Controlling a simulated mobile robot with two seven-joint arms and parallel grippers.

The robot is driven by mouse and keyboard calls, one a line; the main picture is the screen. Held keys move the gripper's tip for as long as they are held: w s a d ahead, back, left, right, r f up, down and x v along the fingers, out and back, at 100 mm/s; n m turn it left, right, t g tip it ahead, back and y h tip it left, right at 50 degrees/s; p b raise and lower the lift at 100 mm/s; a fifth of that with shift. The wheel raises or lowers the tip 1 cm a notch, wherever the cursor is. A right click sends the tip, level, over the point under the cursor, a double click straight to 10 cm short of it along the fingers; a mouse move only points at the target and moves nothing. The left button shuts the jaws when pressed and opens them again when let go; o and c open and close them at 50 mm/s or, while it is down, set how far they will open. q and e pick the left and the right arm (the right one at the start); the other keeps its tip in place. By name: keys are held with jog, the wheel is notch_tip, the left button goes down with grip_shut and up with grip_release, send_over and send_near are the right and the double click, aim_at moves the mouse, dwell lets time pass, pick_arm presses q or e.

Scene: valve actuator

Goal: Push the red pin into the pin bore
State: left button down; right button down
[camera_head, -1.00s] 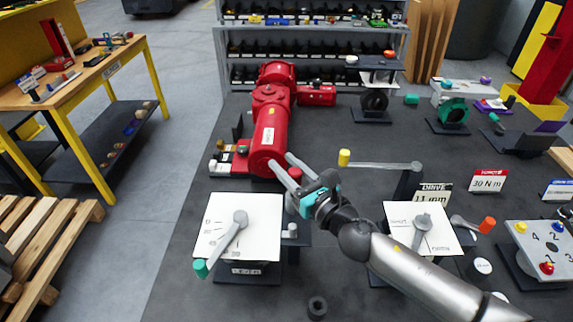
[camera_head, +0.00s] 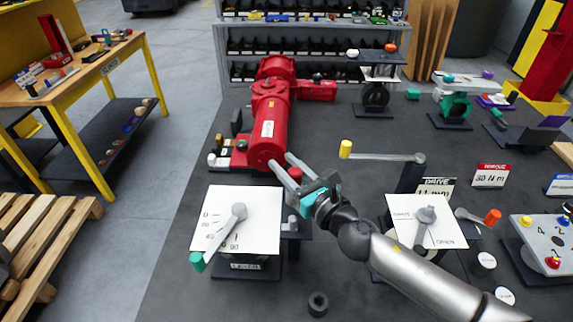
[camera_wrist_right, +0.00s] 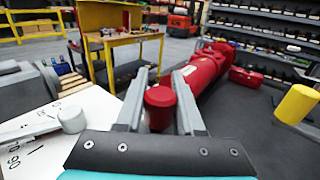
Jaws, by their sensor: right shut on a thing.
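The red pin (camera_wrist_right: 160,98) shows in the right wrist view as a short red cylinder with a rounded, wider head. It stands upright between the two grey fingers of my right gripper (camera_wrist_right: 160,75), which is shut on it. In the head view my right gripper (camera_head: 279,160) reaches to the near end of the red valve actuator (camera_head: 270,128), and a little of the red pin (camera_head: 296,173) shows between the fingers. The pin's lower end and the pin bore are hidden, so I cannot tell how deep the pin sits. My left gripper is not in view.
A white dial panel (camera_head: 262,215) with a teal-tipped lever stands just left of my right gripper. A dark nut (camera_head: 318,304) lies on the table in front.

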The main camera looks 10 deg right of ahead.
jog(key=shift+f+b, duration=0.4)
jog(key=shift+f, duration=0.05)
jog(key=shift+c, duration=2.2)
grip_release()
jog(key=shift+s+f, duration=0.1)
jog(key=b+v, duration=0.4)
jog(key=v, duration=1.1)
